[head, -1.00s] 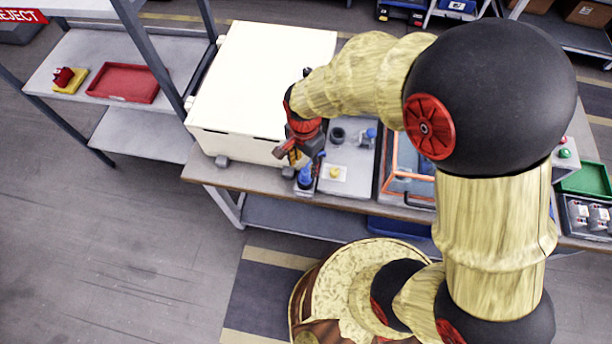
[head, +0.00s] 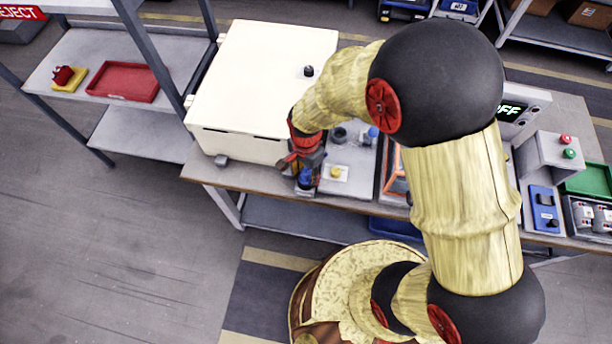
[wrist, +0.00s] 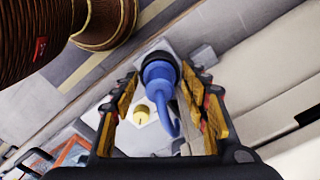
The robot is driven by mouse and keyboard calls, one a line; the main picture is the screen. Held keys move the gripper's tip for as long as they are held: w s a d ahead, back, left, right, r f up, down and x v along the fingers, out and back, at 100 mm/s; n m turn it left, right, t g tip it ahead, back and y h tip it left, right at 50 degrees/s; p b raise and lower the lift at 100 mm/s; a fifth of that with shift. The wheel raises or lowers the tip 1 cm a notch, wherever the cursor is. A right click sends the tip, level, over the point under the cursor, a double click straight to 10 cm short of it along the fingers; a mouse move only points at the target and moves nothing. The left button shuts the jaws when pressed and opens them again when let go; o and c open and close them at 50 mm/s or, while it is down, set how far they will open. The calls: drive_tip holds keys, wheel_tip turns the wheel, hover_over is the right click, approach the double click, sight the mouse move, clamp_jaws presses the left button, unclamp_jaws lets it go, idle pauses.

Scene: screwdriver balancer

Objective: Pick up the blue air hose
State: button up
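The blue air hose (head: 305,177) stands on a small grey base at the front edge of the workbench, partly hidden by my gripper in the head view. In the wrist view the blue air hose (wrist: 162,85) shows a round, dark-ringed top and a curved blue tail. My gripper (head: 300,163) points down over it. In the wrist view my gripper (wrist: 160,88) is open, with one finger on either side of the hose. A visible gap lies between the hose and each finger. Whether the fingertips reach down to its height I cannot tell.
A large white box (head: 262,80) stands close on the left. A yellow knob (head: 336,172) on a white plate sits just right of the hose. An orange-framed case (head: 395,178) is farther right. The grey floor in front of the bench is clear.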

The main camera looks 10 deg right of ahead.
sight(306, 171)
drive_tip(key=shift+c, duration=1.2)
clamp_jaws()
drive_tip(key=shift+r, duration=0.15)
drive_tip(key=shift+r, duration=0.3)
wheel_tip(306, 171, up, 2)
drive_tip(key=shift+w+r+p, duration=0.1)
drive_tip(key=shift+p, duration=0.3)
drive_tip(key=s+d+r+p, duration=0.2)
drive_tip(key=s+d+r, duration=0.1)
drive_tip(key=s+r, duration=0.7)
drive_tip(key=s, duration=0.4)
drive_tip(key=shift+p, duration=0.3)
